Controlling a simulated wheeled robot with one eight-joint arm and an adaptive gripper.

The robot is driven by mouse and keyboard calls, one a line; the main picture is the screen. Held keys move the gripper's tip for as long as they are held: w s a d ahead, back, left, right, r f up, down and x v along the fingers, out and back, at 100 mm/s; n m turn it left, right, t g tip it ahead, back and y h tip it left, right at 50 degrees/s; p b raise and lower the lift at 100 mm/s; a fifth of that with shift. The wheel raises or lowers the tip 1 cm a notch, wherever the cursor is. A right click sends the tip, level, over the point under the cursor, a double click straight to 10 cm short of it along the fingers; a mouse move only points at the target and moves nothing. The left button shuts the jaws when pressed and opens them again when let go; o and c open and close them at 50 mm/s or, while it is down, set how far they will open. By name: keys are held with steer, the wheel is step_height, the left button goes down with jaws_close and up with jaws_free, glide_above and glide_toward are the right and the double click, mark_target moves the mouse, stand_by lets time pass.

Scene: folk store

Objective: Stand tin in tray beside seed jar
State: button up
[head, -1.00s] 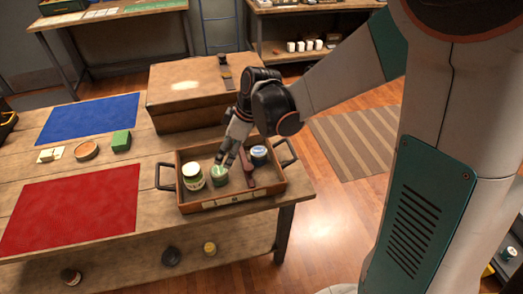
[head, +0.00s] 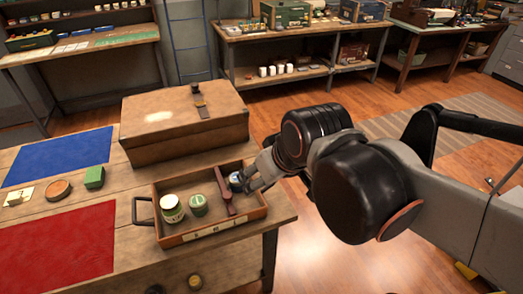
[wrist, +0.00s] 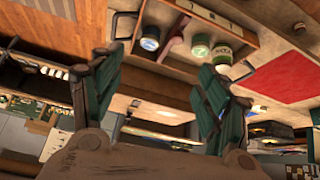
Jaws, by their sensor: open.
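The wooden tray (head: 160,240) sits on the table's right end, with a raised dark red divider (head: 222,190) across it. Left of the divider stand a pale jar with a green label (head: 171,209) and, close on its right, a smaller green tin (head: 198,205); both are upright and a small gap seems to part them. A blue-topped container (head: 236,181) stands right of the divider, partly behind my gripper (head: 254,182). My gripper is open and empty, above the tray's right side. In the wrist view the fingers (wrist: 161,62) are spread, with the tin (wrist: 201,46) beyond them.
A large wooden box (head: 180,130) stands behind the tray. Open floor lies to the right.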

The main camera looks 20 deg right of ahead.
steer(key=shift+s+d+m+t+h, duration=0.15)
steer(key=shift+s+d+m, duration=0.25)
steer(key=shift+s, duration=0.25)
steer(key=shift+s+d+m+t+h, duration=0.15)
steer(key=shift+s+d+m, duration=0.2)
steer(key=shift+s, duration=0.25)
stand_by(0.3)
